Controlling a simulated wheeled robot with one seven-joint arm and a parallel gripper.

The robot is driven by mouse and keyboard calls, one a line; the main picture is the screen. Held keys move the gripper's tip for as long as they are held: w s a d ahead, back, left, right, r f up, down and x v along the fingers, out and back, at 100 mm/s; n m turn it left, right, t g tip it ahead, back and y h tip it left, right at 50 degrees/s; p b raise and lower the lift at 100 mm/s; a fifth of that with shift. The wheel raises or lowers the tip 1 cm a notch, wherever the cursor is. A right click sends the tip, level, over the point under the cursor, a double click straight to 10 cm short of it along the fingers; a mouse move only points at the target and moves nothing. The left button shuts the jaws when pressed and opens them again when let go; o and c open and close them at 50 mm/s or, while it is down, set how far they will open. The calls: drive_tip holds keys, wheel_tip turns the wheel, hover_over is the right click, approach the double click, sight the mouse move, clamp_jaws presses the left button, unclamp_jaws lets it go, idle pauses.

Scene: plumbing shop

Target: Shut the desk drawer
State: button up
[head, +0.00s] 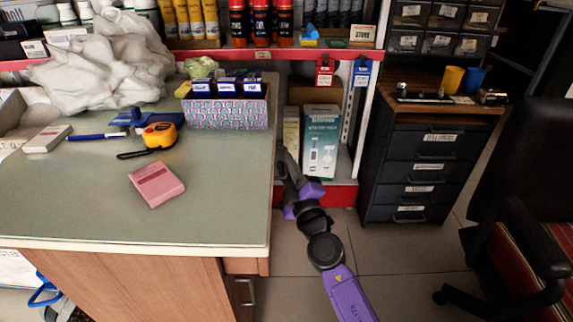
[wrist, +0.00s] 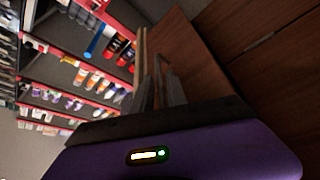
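The desk (head: 228,222) has a grey-green top and a wooden body, at the left of the head view. Wooden fronts and a dark handle (head: 245,290) show under its right edge. How far the desk drawer stands open cannot be told there. My gripper (head: 284,160) is beside the desk's right edge, towards the shelves, partly hidden. In the wrist view, its grey fingers (wrist: 166,85) look close together with nothing seen between them. A brown wooden panel (wrist: 200,62) stands right beside the fingers, and a dark slot (wrist: 260,42) shows in the wood farther right.
A dark drawer cabinet (head: 418,170) stands at the back right, with a black chair (head: 520,200) before it. Shelves with a white-green box (head: 321,142) are behind my gripper. A pink box (head: 156,184) and a yellow tape measure (head: 160,135) lie on the desk. Floor between is clear.

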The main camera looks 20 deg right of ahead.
drive_tip(key=shift+w, duration=0.25)
clamp_jaws()
drive_tip(key=shift+a, duration=0.1)
idle(1.2)
